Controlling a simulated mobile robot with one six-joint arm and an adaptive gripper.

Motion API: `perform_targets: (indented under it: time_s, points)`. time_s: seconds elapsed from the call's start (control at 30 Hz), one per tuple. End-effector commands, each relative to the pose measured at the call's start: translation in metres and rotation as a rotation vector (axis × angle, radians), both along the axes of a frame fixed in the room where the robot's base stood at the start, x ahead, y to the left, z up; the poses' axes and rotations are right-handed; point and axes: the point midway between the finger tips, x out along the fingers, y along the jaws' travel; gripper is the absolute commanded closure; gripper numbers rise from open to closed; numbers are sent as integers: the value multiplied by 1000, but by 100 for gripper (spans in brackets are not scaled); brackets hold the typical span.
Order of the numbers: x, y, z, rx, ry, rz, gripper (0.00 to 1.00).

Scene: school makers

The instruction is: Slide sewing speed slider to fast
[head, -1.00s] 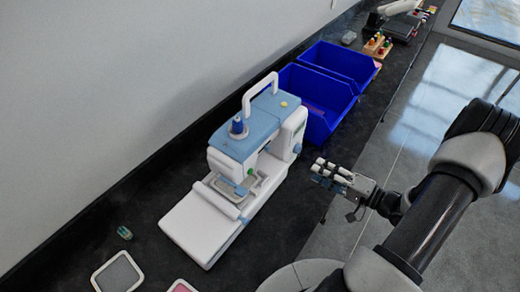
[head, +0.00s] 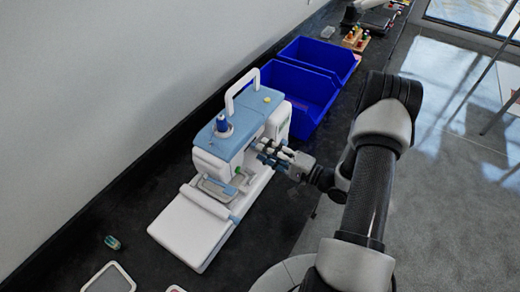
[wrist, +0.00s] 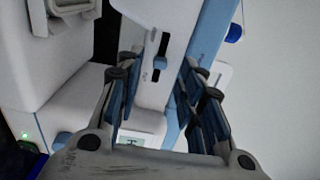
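The white and blue sewing machine (head: 235,150) stands on the dark counter. In the wrist view, its speed slider (wrist: 161,62) is a small blue knob in a dark slot on the white front. The knob sits partway along the slot, with dark slot showing on both sides of it. My gripper (head: 264,150) is at the machine's right side in the head view, hiding part of that face. In the wrist view my gripper (wrist: 162,88) is open, one finger on each side of the slider, with nothing held. I cannot tell whether a finger touches the machine.
Two blue bins (head: 310,95) stand behind the machine. A small display (wrist: 130,142) and a green light (wrist: 25,136) show on the machine in the wrist view. A small green spool (head: 112,242) and a framed grey pad (head: 108,280) lie on the counter in front. Open floor lies to the right.

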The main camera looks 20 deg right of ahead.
Motion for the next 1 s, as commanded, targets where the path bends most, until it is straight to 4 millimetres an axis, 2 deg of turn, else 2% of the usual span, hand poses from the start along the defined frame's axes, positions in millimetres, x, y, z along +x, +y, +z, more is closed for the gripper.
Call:
perform_targets:
  time_s: [0.2,0.57,1.0]
  points:
    - [19,13,0,0,0,2,65]
    - [23,15,0,0,0,-1,66]
    - [23,15,0,0,0,-1,95]
